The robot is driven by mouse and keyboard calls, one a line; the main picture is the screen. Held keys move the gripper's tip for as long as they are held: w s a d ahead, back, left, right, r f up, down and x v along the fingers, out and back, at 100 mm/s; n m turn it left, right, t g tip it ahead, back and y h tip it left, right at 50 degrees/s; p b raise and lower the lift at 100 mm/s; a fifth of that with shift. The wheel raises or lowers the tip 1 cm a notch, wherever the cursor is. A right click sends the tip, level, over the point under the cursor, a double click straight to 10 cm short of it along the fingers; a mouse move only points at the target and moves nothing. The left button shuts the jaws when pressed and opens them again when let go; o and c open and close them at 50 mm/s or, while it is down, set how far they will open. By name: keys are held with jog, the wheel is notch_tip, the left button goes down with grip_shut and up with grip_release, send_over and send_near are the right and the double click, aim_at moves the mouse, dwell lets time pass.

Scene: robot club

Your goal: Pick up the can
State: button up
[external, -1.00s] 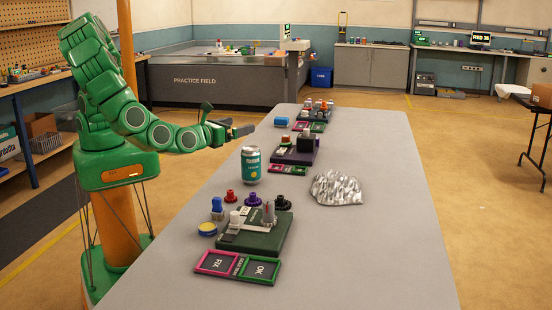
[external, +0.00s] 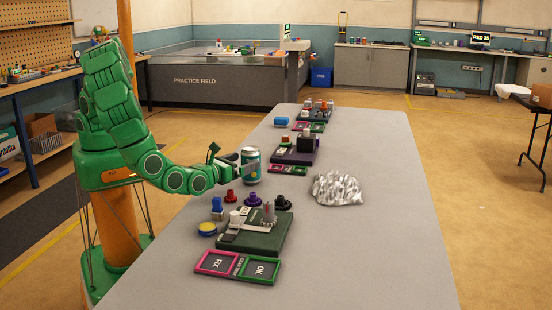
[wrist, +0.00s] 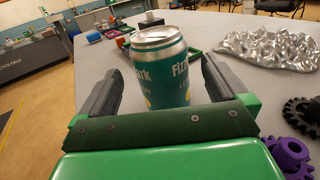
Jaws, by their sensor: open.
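The can (external: 250,166) is teal and white with a silver top. It stands upright on the grey table (external: 350,240), near its left edge. My gripper (external: 238,165) is at the can's left side in the external view. In the wrist view the can (wrist: 160,72) stands between the two dark fingers of my gripper (wrist: 158,85), which are spread apart. The can's lower part is hidden behind my gripper's front edge.
A crumpled silver sheet (external: 337,188) lies right of the can. Red (external: 231,196), purple (external: 252,198) and black (external: 282,202) knobbed gear pieces stand in front, beside a dark green fixture (external: 258,235). A purple-based fixture (external: 296,152) stands behind. The table's right side is clear.

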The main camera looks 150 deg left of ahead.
aim_at(255, 157)
jog(key=shift+x, duration=2.9)
jog(key=shift+w, duration=0.1)
jog(key=c, duration=1.3)
jog(key=shift+r, duration=0.1)
jog(key=shift+c, duration=0.2)
